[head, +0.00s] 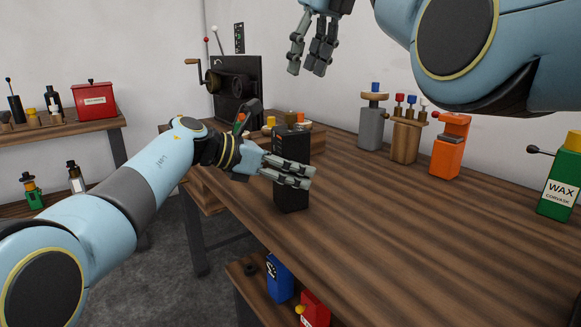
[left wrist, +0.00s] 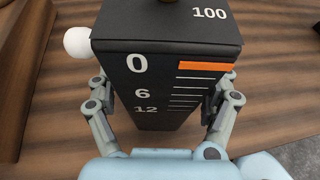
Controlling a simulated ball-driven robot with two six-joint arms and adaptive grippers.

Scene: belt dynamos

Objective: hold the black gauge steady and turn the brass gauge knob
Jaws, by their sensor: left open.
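The black gauge (head: 291,198) stands upright on the wooden bench, near its left edge. My left gripper (head: 290,173) is open, with its fingers around the gauge's sides. In the left wrist view the gauge (left wrist: 160,75) shows a white scale and an orange bar, with a finger on each side; I cannot tell whether they touch it. A white ball (left wrist: 78,42) sticks out at its side. Only the edge of a brownish knob (left wrist: 195,2) shows on its top. My right gripper (head: 308,68) hangs open and empty above the back of the bench, apart from the gauge.
A dark machine with a crank (head: 234,88) stands behind the gauge. A grey bottle (head: 371,128), a wooden holder (head: 405,141), an orange block (head: 449,150) and a green wax bottle (head: 559,185) line the back. The bench's middle (head: 380,220) is clear.

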